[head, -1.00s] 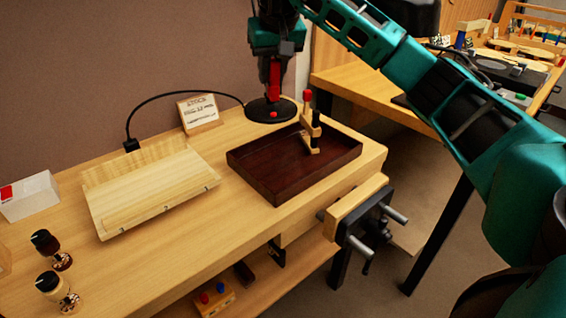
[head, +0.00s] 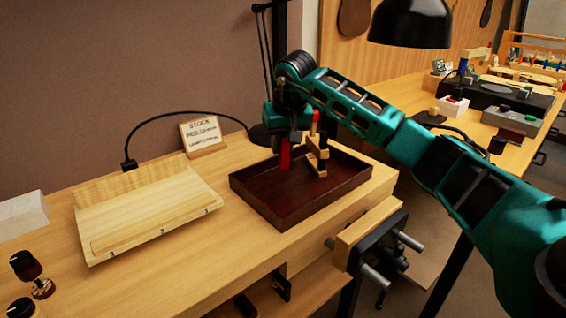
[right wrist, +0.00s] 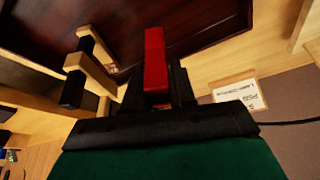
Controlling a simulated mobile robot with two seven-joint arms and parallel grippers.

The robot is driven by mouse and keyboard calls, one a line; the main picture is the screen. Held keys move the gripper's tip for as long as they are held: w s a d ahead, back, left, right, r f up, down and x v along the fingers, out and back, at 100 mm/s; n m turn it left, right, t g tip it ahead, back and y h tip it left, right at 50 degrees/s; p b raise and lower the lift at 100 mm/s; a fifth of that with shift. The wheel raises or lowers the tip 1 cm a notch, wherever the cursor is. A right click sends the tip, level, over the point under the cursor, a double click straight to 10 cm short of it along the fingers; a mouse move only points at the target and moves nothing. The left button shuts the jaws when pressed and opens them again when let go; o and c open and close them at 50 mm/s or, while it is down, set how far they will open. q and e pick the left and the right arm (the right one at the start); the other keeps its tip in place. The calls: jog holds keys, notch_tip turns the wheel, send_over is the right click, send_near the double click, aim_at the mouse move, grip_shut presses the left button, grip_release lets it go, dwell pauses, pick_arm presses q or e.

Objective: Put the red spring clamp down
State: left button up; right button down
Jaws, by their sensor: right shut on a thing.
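The red spring clamp (head: 284,156) hangs below my right gripper (head: 284,143), over the back left part of the dark wooden tray (head: 262,206). I cannot tell whether its lower end touches the tray floor. In the right wrist view the red clamp (right wrist: 155,62) sits between the black fingers of the right gripper (right wrist: 158,90), with the tray (right wrist: 210,22) beyond it. My left gripper is not in view.
A wooden clamp with a red-tipped handle (head: 317,150) stands in the tray, close right of the red clamp. A pale sloped board (head: 150,215) lies to the left. A vise (head: 375,245) juts from the bench front.

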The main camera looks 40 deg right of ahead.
aim_at(283, 157)
notch_tip(283, 157, down, 4)
jog(key=shift+f+b, duration=0.15)
jog(key=shift+b, duration=0.3)
jog(key=c, duration=0.9)
grip_release()
jog(key=shift+f, duration=0.1)
jog(key=shift+c, duration=0.2)
jog(key=shift+r, duration=0.4)
jog(key=p+v, duration=0.2)
jog(key=v, duration=0.9)
jog(key=shift+s+r, duration=0.2)
jog(key=shift+s, duration=0.05)
